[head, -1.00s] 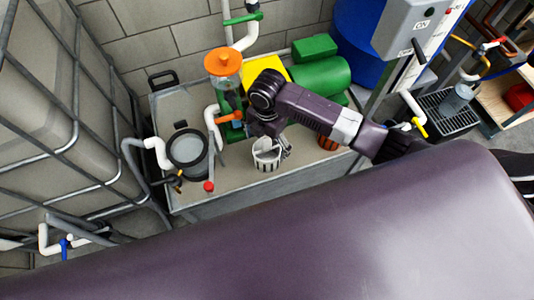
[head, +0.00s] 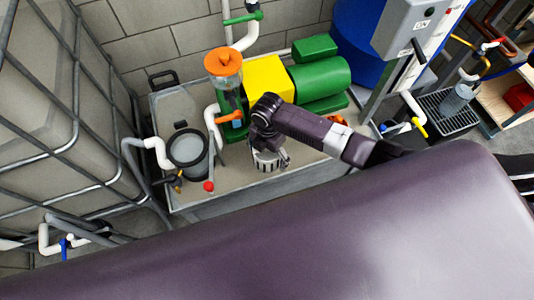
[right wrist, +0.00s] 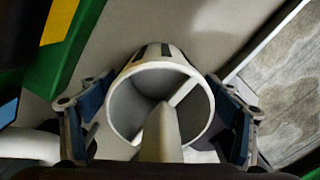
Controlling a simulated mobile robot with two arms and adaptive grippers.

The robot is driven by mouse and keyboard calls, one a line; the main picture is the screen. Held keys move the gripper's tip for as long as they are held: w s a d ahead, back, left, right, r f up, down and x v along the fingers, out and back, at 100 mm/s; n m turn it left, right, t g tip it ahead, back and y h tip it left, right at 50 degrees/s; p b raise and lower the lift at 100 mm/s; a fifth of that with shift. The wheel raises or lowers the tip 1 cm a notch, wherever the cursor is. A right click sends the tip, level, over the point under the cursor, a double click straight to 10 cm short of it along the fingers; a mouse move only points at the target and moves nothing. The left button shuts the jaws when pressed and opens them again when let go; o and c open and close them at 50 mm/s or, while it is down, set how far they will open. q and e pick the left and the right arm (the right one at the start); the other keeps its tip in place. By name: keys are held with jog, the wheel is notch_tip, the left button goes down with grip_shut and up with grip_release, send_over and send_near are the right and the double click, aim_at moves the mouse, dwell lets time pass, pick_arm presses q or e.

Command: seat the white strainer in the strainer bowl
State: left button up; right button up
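The white strainer (head: 268,163), a slotted cup, stands upright on the grey bench in the head view, partly hidden by my right gripper (head: 266,148). The right wrist view looks into the strainer's round mouth (right wrist: 122,112), with a pale upright bar across the middle. My right gripper (right wrist: 160,100) is open, with one blue-padded finger on each side of the strainer. I cannot tell whether the pads touch it. Left of it are a round grey vessel (head: 187,148) with a black rim and a clear cylinder (head: 228,88) under an orange cap; I cannot tell which is the strainer bowl. My left gripper is not seen.
A green motor (head: 322,78) and yellow block (head: 268,78) stand behind my right arm. White pipes, an orange-handled valve (head: 230,117) and a red knob (head: 209,186) crowd the left.

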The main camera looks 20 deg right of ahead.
jog(key=c, duration=1.1)
jog(key=shift+r, duration=0.1)
notch_tip(320, 180, up, 10)
jog(key=shift+f+p, duration=0.1)
jog(key=shift+p, duration=0.2)
